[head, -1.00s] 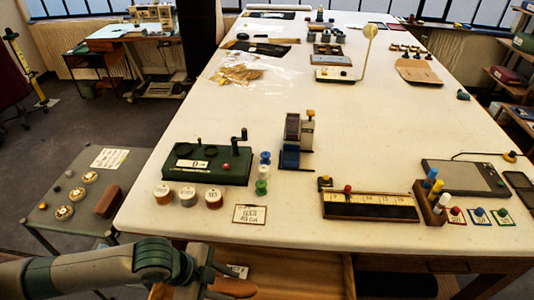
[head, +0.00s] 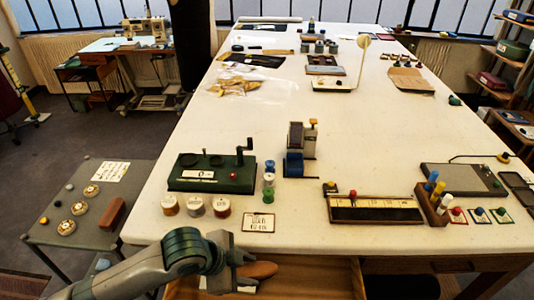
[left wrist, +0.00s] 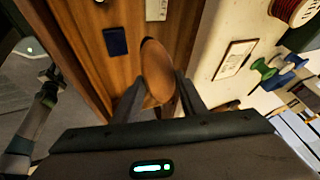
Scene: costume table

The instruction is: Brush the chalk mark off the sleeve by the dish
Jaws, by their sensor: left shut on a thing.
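My left gripper (head: 248,272) is at the near edge of the table, over an open wooden drawer (head: 315,280). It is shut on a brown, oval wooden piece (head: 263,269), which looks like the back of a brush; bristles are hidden. In the left wrist view the brown piece (left wrist: 157,68) sits between the two fingers (left wrist: 160,92). A dark cloth (head: 255,60) lies far back on the table; I cannot tell whether it is the sleeve. No chalk mark or dish can be made out. My right gripper is out of view.
A green crank box (head: 212,180), thread spools, a blue-grey stamping device (head: 300,150), a ruler tray (head: 375,212) and a pen block (head: 432,208) stand near the front edge. A side table (head: 75,225) is at left.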

